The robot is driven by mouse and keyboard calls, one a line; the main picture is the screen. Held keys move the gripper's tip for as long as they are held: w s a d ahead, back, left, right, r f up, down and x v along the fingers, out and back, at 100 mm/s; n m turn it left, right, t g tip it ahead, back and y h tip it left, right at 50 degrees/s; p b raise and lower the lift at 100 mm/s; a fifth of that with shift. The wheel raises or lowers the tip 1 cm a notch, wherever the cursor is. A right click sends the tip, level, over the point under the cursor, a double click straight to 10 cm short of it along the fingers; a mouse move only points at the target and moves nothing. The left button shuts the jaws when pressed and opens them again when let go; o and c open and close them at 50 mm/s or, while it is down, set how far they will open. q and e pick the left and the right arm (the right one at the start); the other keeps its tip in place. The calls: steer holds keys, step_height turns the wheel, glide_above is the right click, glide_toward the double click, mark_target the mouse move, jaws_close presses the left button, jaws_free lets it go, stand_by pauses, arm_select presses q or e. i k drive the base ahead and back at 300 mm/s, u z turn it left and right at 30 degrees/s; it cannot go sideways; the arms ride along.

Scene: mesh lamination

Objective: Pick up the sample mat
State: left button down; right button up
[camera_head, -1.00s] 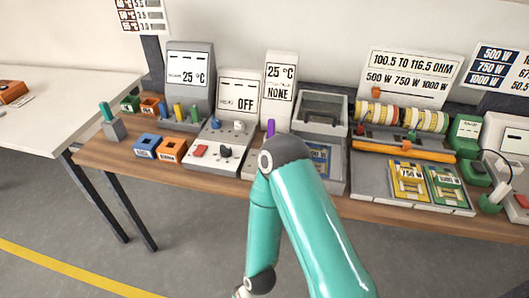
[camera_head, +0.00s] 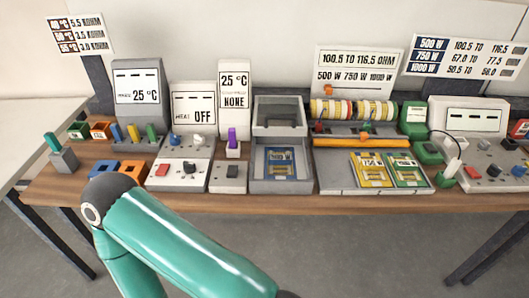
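No object in view carries a readable sample mat label. A blue mat-like card (camera_head: 281,162) lies flat in the grey open-fronted box (camera_head: 281,187) at the middle of the bench. A yellow card (camera_head: 371,171) and a green card (camera_head: 408,171) lie side by side on the grey plate (camera_head: 340,182) to its right. One of my teal arms crosses the lower left of the head view, its bend in front of the bench edge. Neither gripper is in view, so their state is hidden.
Along the wooden bench (camera_head: 235,203) stand 25 °C displays, a HEAT OFF unit (camera_head: 194,120), an orange bar (camera_head: 361,142), striped rolls (camera_head: 352,109) and a meter (camera_head: 466,120). Orange and blue bins sit at the left, partly behind my arm. Floor in front is clear.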

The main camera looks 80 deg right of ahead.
mark_target(279, 162)
steer(key=z, duration=0.1)
steer(key=k, duration=1.65)
steer(key=z, duration=1.15)
steer(key=i, duration=0.45)
steer(key=z, duration=0.05)
